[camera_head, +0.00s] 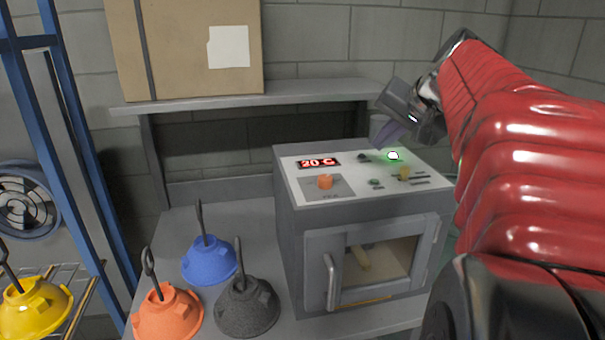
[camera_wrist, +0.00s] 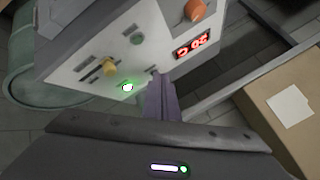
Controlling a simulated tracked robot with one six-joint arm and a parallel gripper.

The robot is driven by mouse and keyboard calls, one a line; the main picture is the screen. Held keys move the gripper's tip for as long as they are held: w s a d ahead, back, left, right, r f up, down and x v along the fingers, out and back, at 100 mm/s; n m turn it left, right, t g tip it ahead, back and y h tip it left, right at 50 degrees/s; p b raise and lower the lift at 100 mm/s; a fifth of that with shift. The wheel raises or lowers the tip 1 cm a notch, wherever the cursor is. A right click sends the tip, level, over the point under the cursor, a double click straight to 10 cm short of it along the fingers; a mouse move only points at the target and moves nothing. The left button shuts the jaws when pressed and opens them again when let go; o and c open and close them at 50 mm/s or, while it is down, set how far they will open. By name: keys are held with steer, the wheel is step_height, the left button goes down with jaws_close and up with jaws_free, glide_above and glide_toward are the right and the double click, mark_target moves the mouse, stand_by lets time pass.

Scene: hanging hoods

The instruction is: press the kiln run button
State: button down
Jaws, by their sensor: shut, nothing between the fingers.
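The grey kiln (camera_head: 290,225) stands on the bench with its glazed door shut. Its white top panel (camera_head: 340,187) carries a red display reading 20 C (camera_head: 318,162), an orange knob (camera_head: 325,182), a small green button (camera_head: 375,183), a yellow knob (camera_head: 404,173) and a bright green-white light (camera_head: 392,155). A small dark control (camera_head: 363,156) sits behind them. The labels are too small to read. My gripper (camera_head: 385,138) is shut and empty, its purple fingers over the panel's back edge. In the wrist view the fingertips (camera_wrist: 160,84) are close to the light (camera_wrist: 128,87); contact cannot be told.
A cardboard box (camera_head: 185,50) sits on the shelf (camera_head: 240,93) behind the kiln. Blue (camera_head: 208,262), orange (camera_head: 167,313) and dark grey (camera_head: 247,306) hoods with hooks stand left of the kiln. A yellow hood (camera_head: 35,305) is on a rack at far left.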

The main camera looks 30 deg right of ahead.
steer(key=shift+f, duration=3)
steer(key=shift+f, duration=0.75)
stand_by(0.7)
steer(key=shift+r, duration=0.8)
steer(key=shift+r, duration=2.5)
